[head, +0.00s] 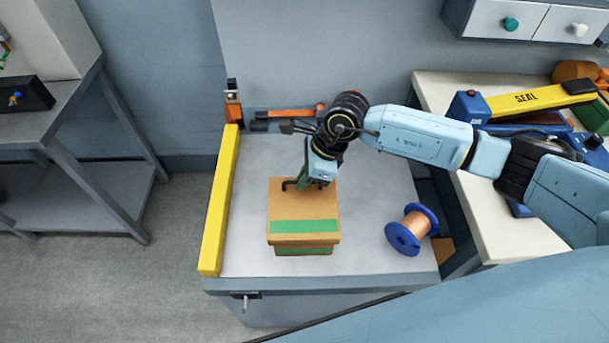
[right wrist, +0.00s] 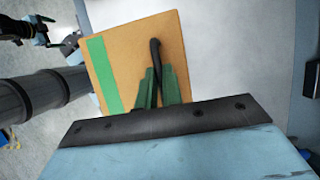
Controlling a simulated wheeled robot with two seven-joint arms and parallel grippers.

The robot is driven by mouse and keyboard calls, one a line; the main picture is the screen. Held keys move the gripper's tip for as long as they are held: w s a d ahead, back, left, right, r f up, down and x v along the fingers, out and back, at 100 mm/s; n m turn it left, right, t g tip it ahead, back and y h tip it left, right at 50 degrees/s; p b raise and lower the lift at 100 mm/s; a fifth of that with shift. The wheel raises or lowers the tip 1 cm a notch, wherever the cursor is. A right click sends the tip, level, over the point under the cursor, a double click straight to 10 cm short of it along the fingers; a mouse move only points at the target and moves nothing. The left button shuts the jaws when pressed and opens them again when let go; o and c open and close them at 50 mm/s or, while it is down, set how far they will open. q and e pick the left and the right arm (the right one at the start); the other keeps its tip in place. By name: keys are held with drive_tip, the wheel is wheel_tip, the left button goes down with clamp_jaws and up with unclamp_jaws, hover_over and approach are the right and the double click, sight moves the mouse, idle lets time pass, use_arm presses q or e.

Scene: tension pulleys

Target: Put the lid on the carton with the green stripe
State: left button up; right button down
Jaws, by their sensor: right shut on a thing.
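The carton (head: 303,251) is cardboard with a green stripe and stands upright on the cart top; mostly its front shows. The cardboard lid (head: 303,226), with its own green stripe and a dark handle, is over the carton, squarely lined up. I cannot tell if it rests fully or hovers slightly. My right gripper (head: 305,181) is shut on the lid's handle. In the right wrist view the lid (right wrist: 125,50) fills the middle, and the green fingers (right wrist: 157,75) close around the handle. A dark shape at that view's upper left may be my left gripper, too unclear to read.
A spool (head: 415,229) with blue flanges lies right of the carton. A yellow rail (head: 220,200) runs along the cart's left edge. An orange-handled tool (head: 290,114) lies at the back. A white table (head: 450,92) at right holds a yellow SEAL tool (head: 535,97).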

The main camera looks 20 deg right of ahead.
drive_tip(key=c, duration=1.5)
unclamp_jaws()
drive_tip(key=shift+r, duration=0.1)
drive_tip(key=v, duration=1.3)
drive_tip(key=shift+r, duration=0.1)
drive_tip(key=shift+s, duration=0.15)
